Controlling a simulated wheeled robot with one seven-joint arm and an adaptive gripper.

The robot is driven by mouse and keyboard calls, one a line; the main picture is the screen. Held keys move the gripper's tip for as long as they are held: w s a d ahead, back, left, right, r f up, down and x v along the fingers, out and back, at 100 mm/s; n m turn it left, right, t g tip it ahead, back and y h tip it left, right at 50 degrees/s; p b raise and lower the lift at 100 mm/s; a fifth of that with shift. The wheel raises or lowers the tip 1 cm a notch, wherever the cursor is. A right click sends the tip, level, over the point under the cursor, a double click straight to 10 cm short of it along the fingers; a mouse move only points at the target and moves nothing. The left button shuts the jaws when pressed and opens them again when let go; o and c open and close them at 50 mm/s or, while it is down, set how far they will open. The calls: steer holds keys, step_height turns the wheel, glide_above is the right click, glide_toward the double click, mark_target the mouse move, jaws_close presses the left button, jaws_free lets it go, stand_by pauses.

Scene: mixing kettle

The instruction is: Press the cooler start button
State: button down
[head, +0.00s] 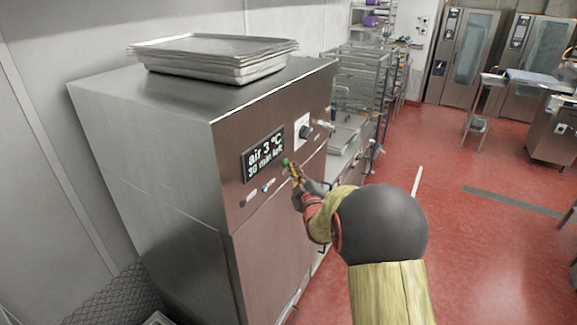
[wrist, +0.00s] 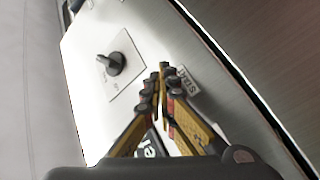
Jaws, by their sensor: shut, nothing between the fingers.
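The steel cooler cabinet (head: 180,150) has a dark display (head: 263,155) that reads "air 3 °C" and "30 min left". A small green spot, which looks like the start button (head: 285,162), shows just right of the display's lower corner. My gripper (head: 290,168) is shut and empty, with its fingertips at this green spot. In the wrist view the shut fingertips (wrist: 163,70) lie beside a START label (wrist: 188,80). The fingers hide the button there, and I cannot tell whether they touch it.
A black knob (head: 306,131) on a white plate sits above and right of the button. Small switches (head: 268,186) sit below the display. Stacked trays (head: 215,55) lie on the cabinet top. Racks (head: 360,80) stand behind it. The red floor (head: 450,170) at right is open.

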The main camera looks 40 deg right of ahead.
stand_by(0.4)
steer(key=shift+s+d+b, duration=0.3)
steer(key=shift+s+b, duration=0.2)
steer(key=shift+s, duration=0.3)
steer(key=s, duration=0.1)
steer(key=s+d+b, duration=0.1)
steer(key=s, duration=0.1)
steer(key=s+d, duration=0.1)
steer(key=shift+s, duration=0.3)
stand_by(0.8)
